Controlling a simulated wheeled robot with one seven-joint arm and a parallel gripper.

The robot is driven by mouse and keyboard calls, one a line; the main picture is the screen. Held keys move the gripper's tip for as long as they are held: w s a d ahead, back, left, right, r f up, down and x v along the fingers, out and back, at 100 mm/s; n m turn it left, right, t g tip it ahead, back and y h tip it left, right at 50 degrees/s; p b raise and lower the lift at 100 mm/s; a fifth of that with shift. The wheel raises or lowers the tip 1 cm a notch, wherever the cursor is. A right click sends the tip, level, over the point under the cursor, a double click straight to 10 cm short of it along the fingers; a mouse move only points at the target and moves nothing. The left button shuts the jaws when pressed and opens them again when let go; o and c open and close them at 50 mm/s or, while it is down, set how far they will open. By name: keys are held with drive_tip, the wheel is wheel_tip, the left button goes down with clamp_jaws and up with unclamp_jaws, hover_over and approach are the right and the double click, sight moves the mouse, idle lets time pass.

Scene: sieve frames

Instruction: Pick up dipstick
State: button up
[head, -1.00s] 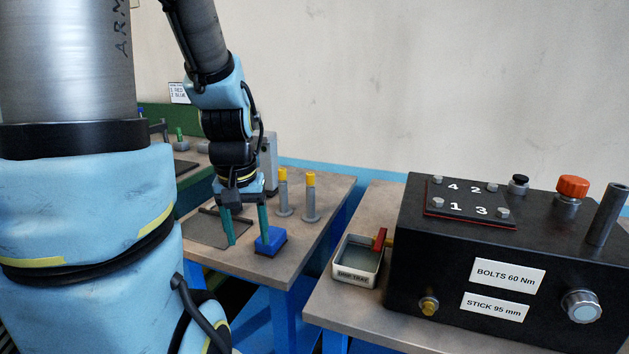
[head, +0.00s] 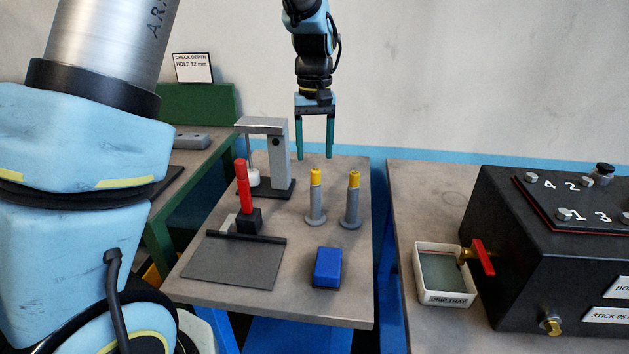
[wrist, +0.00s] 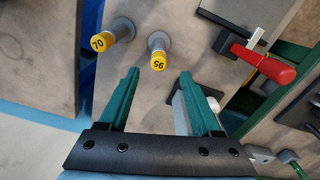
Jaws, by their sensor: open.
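Two grey upright posts with yellow tops stand on the near table; I take these for the dipsticks. In the wrist view one top reads 95 (wrist: 158,51) and the other reads 70 (wrist: 110,36). In the head view the post nearer the red handle, matching 95, is the left one (head: 316,197); the 70 is the right one (head: 352,202). My gripper (head: 315,156) is open and empty, raised behind the posts with its fingers pointing down. In the wrist view the 95 top lies just ahead of the gap between my fingertips (wrist: 160,74), apart from both.
A red-handled tool (head: 243,187) stands left of the posts, before a grey gauge stand (head: 275,160). A blue block (head: 326,268) and dark plate (head: 232,262) lie in front. Right, across a gap, are a drip tray (head: 444,298) and black box (head: 540,270).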

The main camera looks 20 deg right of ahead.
sight(316, 170)
drive_tip(key=shift+s+d+f+p, duration=0.1)
drive_tip(key=shift+f+p, duration=0.9)
drive_tip(key=shift+f, duration=2.05)
drive_tip(key=shift+c, duration=0.2)
clamp_jaws()
